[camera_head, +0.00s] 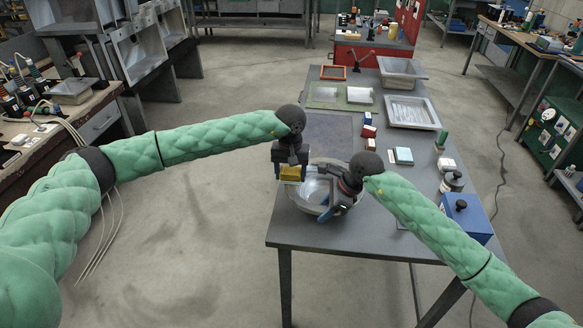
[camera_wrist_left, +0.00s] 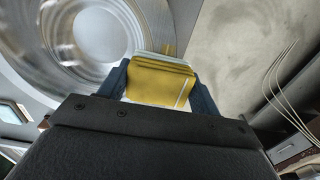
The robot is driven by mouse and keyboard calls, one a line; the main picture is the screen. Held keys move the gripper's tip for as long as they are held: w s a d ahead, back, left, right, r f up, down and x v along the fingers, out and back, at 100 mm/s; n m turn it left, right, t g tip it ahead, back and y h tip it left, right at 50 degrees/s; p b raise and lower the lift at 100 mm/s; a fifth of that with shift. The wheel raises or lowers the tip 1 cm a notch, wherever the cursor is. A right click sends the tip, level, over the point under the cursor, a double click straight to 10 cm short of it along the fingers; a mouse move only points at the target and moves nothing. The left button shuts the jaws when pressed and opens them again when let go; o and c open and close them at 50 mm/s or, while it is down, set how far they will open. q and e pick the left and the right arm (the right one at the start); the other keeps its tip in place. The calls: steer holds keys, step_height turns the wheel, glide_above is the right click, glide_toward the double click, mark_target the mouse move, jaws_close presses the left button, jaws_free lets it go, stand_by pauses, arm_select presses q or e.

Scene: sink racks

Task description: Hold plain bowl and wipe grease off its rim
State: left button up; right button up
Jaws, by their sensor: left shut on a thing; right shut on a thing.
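The plain bowl (camera_head: 309,190), a wide shiny metal one, sits on the near left part of the grey table. My left gripper (camera_head: 291,172) is shut on a yellow sponge (camera_head: 292,174) at the bowl's left rim. In the left wrist view the sponge (camera_wrist_left: 160,82) is between the blue fingers, and its pale far edge overlaps the bowl's rim (camera_wrist_left: 135,22). A small amber patch (camera_wrist_left: 170,49) shows beside the sponge; I cannot tell whether it is grease. My right gripper (camera_head: 328,206) is shut on the bowl's right front rim, its arm hiding part of that side.
Small boxes (camera_head: 369,131) and a pale blue-topped block (camera_head: 402,156) lie right of the bowl. A blue box (camera_head: 467,218) and a dark jar (camera_head: 453,181) stand at the right edge. Metal basins (camera_head: 411,112) are farther back. A dark mat (camera_head: 325,138) lies behind the bowl.

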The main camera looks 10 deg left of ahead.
mark_target(289, 188)
arm_select(q)
steer(key=shift+s, duration=1.75)
arm_select(e)
steer(key=shift+f, duration=0.1)
arm_select(q)
steer(key=shift+w, duration=3.9)
step_height(289, 188, up, 8)
steer(key=shift+s, duration=0.1)
arm_select(e)
steer(key=o, duration=1)
arm_select(q)
steer(key=shift+a, duration=0.1)
arm_select(e)
steer(key=v, duration=1.2)
steer(key=shift+a, duration=0.1)
